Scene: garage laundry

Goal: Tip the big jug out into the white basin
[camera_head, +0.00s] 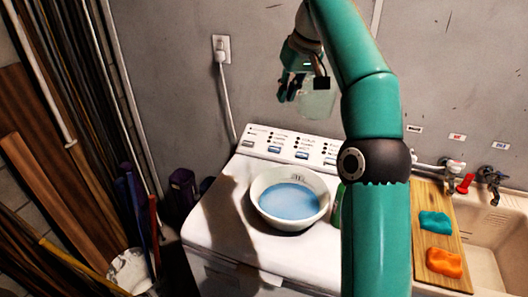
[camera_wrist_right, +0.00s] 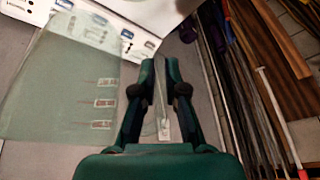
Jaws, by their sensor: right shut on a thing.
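The white basin (camera_head: 258,207) stands upright on top of the washing machine and holds blue liquid. The big jug (camera_head: 318,103) is clear and greenish, held in the air above the back of the machine, near the wall. It also shows large at the left of the right wrist view (camera_wrist_right: 50,95), and I see no blue liquid in it. My right gripper (camera_head: 290,90) is shut on the jug, at its side, above and behind the basin. My left gripper is out of view.
The white washing machine (camera_head: 215,235) has a control panel at its back. A green bottle (camera_head: 337,205) is partly hidden behind my right arm. A wooden board (camera_head: 432,265) with teal and orange cloths and a sink (camera_head: 505,235) are at the right. Poles lean at the left.

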